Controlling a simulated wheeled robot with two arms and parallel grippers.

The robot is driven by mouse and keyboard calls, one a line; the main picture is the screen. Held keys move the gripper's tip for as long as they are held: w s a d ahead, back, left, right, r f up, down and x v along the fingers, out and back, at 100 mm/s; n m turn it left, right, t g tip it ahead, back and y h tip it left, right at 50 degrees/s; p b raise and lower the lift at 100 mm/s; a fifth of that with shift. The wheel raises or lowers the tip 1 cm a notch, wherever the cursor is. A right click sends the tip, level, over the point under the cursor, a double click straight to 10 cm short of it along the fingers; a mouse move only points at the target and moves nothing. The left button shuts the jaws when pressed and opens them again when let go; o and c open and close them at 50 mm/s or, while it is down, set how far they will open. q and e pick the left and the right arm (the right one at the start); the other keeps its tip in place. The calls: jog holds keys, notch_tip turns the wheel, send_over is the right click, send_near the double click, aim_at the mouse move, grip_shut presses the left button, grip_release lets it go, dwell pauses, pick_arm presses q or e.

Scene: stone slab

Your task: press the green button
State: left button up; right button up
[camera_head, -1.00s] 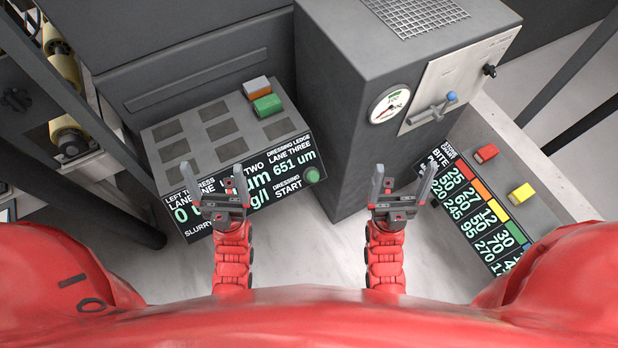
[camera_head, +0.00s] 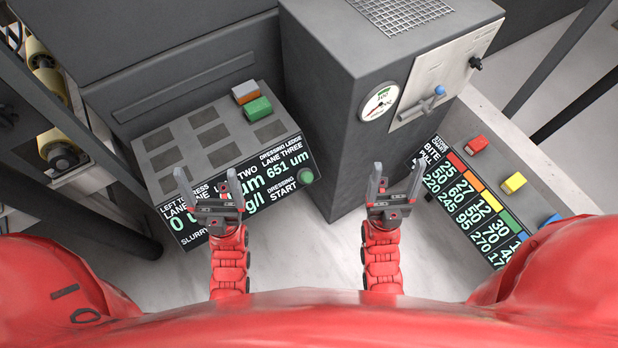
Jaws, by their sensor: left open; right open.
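A round green button (camera_head: 306,175) sits on the front panel of the grey dressing console (camera_head: 159,140), at the right end beside the words DRESSING START. My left gripper (camera_head: 209,182) is open and empty in front of the panel, left of the button, and its fingers hide part of the lettering. My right gripper (camera_head: 397,175) is open and empty, right of the button and in front of the grey cabinet. Neither gripper overlaps the button in the picture.
A green block (camera_head: 258,109) and an orange-and-grey block (camera_head: 245,92) lie on the console top. A tall grey cabinet (camera_head: 335,120) with a gauge (camera_head: 379,103) stands right of it. Red (camera_head: 477,144), yellow (camera_head: 514,183) and blue (camera_head: 549,220) blocks lie by a chart (camera_head: 470,205).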

jog(key=w+f+m+g+h, duration=0.1)
jog(key=w+m+h, duration=0.2)
jog(key=w+h, duration=0.1)
jog(key=w+f+m+g+h+b, duration=0.1)
jog(key=w+m+g+h, duration=0.1)
jog(key=w+m+h, duration=0.2)
jog(key=w+f+m+g+h+b, duration=0.1)
jog(key=w+m+h, duration=0.3)
jog(key=w+h, duration=0.1)
jog(key=shift+d+f+g+h, duration=0.35)
jog(key=shift+d+g+h, duration=0.05)
jog(key=shift+h, duration=0.2)
grip_shut()
jog(key=w+f+m+g+y+b, duration=0.25)
jog(key=w+f+g, duration=0.3)
jog(key=f, duration=0.45)
jog(key=w+f+m+g+y+b, duration=0.1)
jog(key=w+f+m+g, duration=0.25)
jog(key=f+g, duration=0.45)
jog(key=s+a+f+m+g+y+b, duration=0.1)
jog(key=s+a+f+g+y+b, duration=0.1)
jog(key=s+a+f+g+y, duration=0.3)
jog(key=shift+s+a+f+g+y, duration=0.35)
jog(key=shift+s+a+f+g, duration=0.3)
jog(key=shift+s+a+f, duration=2.25)
